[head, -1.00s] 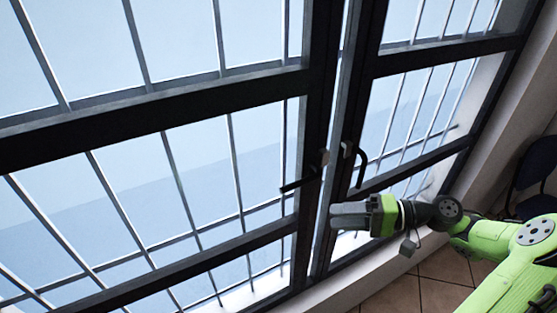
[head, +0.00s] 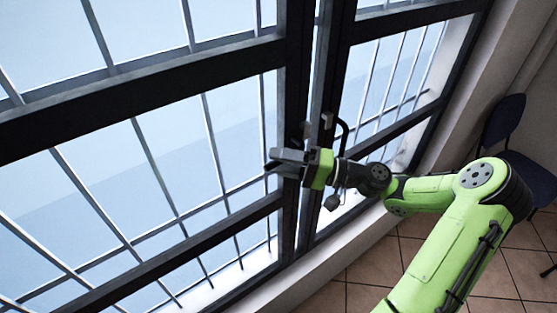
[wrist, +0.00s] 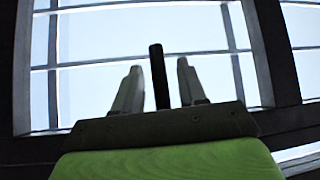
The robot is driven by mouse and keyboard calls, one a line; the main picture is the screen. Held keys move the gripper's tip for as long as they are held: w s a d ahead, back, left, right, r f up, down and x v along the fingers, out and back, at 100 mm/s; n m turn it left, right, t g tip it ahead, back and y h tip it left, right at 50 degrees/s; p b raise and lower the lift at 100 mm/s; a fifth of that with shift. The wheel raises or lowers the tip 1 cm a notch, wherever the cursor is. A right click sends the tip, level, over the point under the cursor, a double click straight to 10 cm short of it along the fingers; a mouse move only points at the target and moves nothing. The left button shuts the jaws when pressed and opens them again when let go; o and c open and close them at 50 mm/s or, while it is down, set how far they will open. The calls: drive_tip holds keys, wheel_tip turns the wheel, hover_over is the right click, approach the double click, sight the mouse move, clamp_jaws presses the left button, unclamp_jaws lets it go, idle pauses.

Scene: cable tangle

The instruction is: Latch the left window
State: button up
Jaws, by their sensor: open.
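The left window (head: 130,92) has a dark frame and fills the left and middle of the head view. Its black handle (wrist: 157,75) shows in the wrist view as a bar between my two fingers, with a gap on each side. In the head view my gripper hides most of this handle; only its mount (head: 306,130) shows above the gripper. My gripper (head: 271,160) is open, in front of the window's right stile, with its fingers pointing left. Whether it touches the handle, I cannot tell.
The right window (head: 398,85) has its own curved black handle (head: 343,135) just right of my gripper. A pale sill (head: 262,298) runs below the windows. A dark chair (head: 505,120) stands at the right on the tiled floor (head: 375,270).

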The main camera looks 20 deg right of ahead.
drive_tip(key=shift+w+a, duration=0.2)
drive_tip(key=shift+a, duration=0.1)
drive_tip(key=shift+s, duration=0.1)
drive_tip(key=shift+c, duration=0.4)
clamp_jaws()
